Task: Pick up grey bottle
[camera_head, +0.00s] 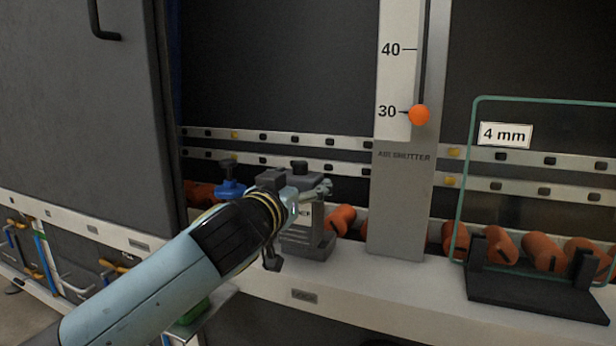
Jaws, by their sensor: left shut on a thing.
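The grey bottle (317,222) stands in the middle of the view at the white ledge, with a dark cap on top and a wider grey lower part. My left arm comes in from the lower left and covers its left side. My left gripper (318,190) is at the upper part of the bottle and is shut on it. The exact finger contact is partly hidden by the wrist. I cannot tell whether the bottle's base touches the ledge. My right gripper is not in view.
A blue capped object (229,188) is just left of the bottle. A grey upright post (399,215) stands to the right, with an orange knob (419,114). Several orange rollers (500,248) lie behind the ledge (365,300). A clear "4 mm" panel on a black stand (535,293) is at right.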

